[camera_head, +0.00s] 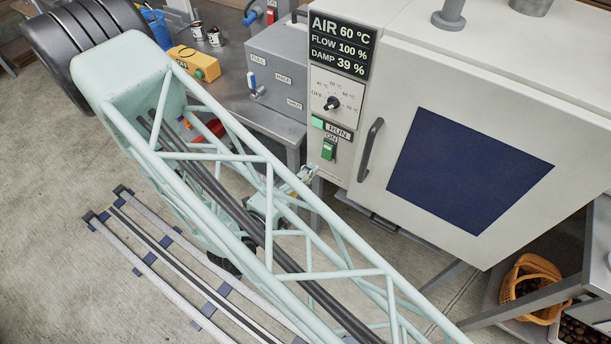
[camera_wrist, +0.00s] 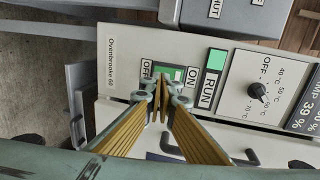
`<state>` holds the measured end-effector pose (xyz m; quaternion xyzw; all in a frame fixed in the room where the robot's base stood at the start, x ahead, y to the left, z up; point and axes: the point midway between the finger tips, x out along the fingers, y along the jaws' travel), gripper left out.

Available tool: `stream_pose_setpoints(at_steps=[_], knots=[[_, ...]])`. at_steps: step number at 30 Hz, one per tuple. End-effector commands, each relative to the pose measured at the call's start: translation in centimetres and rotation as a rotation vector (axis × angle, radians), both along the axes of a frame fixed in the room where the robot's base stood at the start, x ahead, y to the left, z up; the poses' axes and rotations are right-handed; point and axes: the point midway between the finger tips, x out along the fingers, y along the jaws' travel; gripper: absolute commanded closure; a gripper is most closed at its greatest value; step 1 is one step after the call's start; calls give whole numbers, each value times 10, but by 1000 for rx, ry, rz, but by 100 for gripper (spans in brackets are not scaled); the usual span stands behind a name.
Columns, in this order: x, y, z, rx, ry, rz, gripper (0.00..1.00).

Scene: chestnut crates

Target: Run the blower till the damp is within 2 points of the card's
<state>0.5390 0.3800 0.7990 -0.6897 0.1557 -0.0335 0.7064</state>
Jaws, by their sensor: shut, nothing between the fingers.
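The pale dryer cabinet (camera_head: 372,190) fills the right of the head view. Its display (camera_head: 340,45) reads AIR 60 °C, FLOW 100 %, DAMP 39 %. Below is a black dial (camera_head: 333,103) marked OFF and up to 70 °C; its exact setting is hard to read. The RUN lamp (camera_head: 317,123) is bright green, also in the wrist view (camera_wrist: 217,60). A green switch (camera_head: 328,150) sits under the ON label. My gripper (camera_wrist: 163,88) is shut and empty, its tips in front of the switch and partly hiding it; contact cannot be told. I see no card.
A grey box (camera_head: 285,75) left of the cabinet has a blue-handled lever (camera_head: 254,84) and FULL, HALF, SHUT labels. A yellow control box (camera_head: 194,63) lies on the bench. The cabinet door handle (camera_head: 370,150) juts out. An orange basket (camera_head: 530,285) stands lower right.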

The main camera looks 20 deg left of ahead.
Motion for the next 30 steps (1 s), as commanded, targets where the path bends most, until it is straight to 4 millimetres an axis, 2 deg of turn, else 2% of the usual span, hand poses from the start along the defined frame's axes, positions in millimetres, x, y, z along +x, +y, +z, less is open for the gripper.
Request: stream_pose_setpoints(at_steps=[18, 30], knots=[[45, -13, -9, 0, 1, 0, 100], [52, -15, -10, 0, 0, 0, 100]])
